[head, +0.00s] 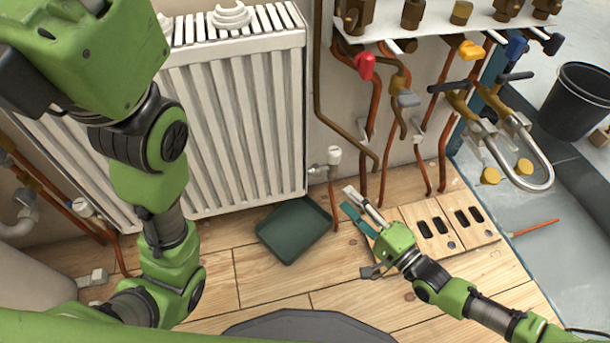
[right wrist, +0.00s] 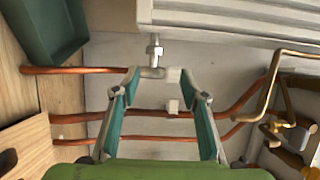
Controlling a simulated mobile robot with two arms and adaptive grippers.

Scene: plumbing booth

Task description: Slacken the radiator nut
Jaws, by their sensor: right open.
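The radiator nut (head: 314,170) is a small pale metal fitting where the valve joins the white radiator (head: 240,120) at its lower right corner. In the right wrist view the nut (right wrist: 154,50) is at top centre, just beyond the fingertips. The valve (head: 334,157) has a white cap and a copper pipe below it. My right gripper (head: 349,199) is open and empty, below and right of the valve. In the wrist view its teal-padded fingers (right wrist: 160,84) stand either side of the valve body; I cannot tell the depth gap. My left gripper is out of view; its arm shows.
A dark green tray (head: 293,231) lies on the wooden floor below the radiator. Copper pipes (head: 374,130) with coloured valve handles stand right of the valve. A wooden board with dark slots (head: 425,229) lies right of my gripper. A black bucket (head: 578,102) stands far right.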

